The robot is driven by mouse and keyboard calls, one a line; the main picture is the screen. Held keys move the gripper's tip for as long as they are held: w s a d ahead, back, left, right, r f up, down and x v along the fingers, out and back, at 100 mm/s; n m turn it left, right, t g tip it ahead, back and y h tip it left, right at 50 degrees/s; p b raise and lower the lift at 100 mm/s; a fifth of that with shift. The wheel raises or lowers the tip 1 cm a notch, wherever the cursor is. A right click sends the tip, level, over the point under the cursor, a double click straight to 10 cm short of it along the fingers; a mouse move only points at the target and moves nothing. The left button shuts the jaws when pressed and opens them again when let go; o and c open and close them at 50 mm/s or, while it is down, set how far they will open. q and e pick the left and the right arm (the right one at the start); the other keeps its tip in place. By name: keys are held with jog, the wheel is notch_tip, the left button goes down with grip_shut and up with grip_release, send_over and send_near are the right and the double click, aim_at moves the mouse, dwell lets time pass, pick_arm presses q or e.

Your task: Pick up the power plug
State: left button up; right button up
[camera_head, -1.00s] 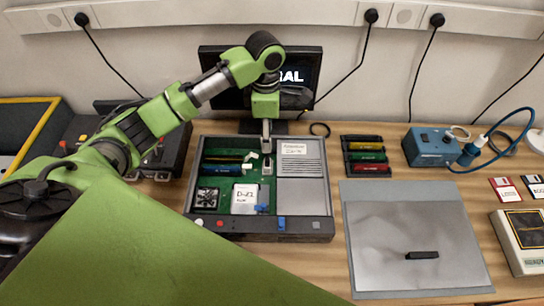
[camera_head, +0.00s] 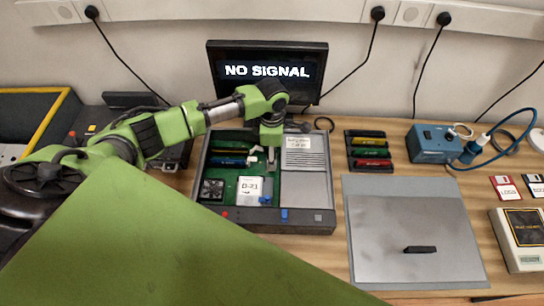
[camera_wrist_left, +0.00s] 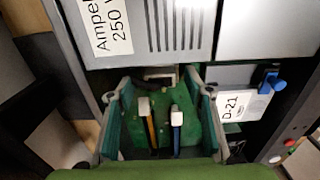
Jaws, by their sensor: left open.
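My left gripper (camera_head: 271,166) reaches down into the open equipment case (camera_head: 325,224), between its green board (camera_head: 232,136) and the silver power supply box (camera_head: 305,183). In the left wrist view the gripper (camera_wrist_left: 160,112) is open, with one finger on each side. Between and below the fingers show two white-ended pieces, one yellow (camera_wrist_left: 147,115) and one blue (camera_wrist_left: 176,118). A dark cable or connector (camera_wrist_left: 154,83) lies by the power supply's edge, partly hidden; I cannot tell surely whether it is the power plug. Nothing is visibly gripped. My right gripper is out of view.
A white D-21 block (camera_head: 249,190) and a fan (camera_head: 212,189) sit in the case near the gripper. A monitor (camera_head: 268,92) stands behind. To the right are a grey mat (camera_head: 410,215) with a black bar (camera_head: 419,249), a card rack (camera_head: 369,151) and a blue box (camera_head: 432,143).

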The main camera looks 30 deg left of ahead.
pick_arm(q)
jog(key=c, duration=1)
jog(key=shift+r, duration=0.1)
